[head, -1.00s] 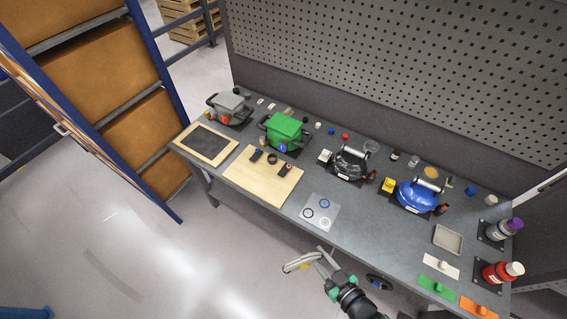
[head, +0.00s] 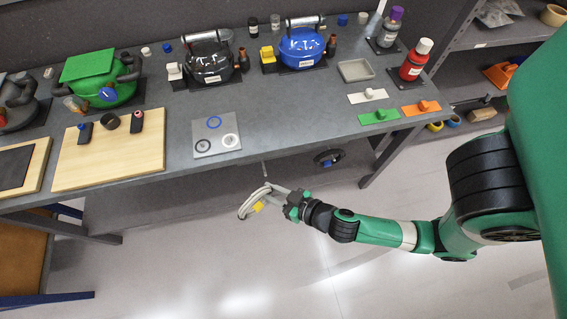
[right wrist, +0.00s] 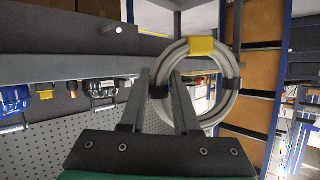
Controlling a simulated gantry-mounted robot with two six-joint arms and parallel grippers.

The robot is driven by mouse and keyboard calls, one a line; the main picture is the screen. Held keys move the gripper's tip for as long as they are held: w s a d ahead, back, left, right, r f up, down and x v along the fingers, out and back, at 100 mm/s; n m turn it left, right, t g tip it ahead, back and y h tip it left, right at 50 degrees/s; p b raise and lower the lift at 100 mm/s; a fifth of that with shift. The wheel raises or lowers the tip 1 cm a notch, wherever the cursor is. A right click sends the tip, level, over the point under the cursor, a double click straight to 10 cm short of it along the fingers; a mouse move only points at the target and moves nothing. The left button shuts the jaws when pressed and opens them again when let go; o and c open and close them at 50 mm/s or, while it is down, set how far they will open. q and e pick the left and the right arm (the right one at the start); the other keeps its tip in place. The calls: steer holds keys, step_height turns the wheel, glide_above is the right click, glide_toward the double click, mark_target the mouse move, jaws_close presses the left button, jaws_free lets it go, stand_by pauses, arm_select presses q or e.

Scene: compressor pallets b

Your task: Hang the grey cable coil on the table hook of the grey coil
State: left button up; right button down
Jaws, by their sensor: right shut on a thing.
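A round-ended peg (right wrist: 116,29) shows at upper left in the right wrist view. My left gripper is not in view.
A dark coil with a blue tag (head: 329,158) hangs at the table front, right of the hook. The table (head: 290,128) carries compressors, a wooden board (head: 70,165), bottles and coloured plates. The floor in front is free.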

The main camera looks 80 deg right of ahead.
arm_select(q)
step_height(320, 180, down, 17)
steer(key=b, duration=1.3)
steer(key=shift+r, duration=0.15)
arm_select(e)
steer(key=s+d+f+m+g+h, duration=0.1)
steer(key=s+d+f+m+h, duration=0.2)
steer(key=f, duration=0.8)
steer(key=shift+d+m+g, duration=0.3)
steer(key=shift+d+m, duration=0.1)
steer(key=shift+d, duration=0.55)
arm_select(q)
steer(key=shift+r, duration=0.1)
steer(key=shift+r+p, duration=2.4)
arm_select(e)
steer(key=w+d+f, duration=0.1)
steer(key=w+d, duration=0.3)
steer(key=d, duration=0.4)
steer(key=shift+w+d+f, duration=0.3)
steer(key=shift+w+d, duration=0.05)
steer(key=shift+w, duration=0.05)
steer(key=c, duration=0.6)
jaws_free()
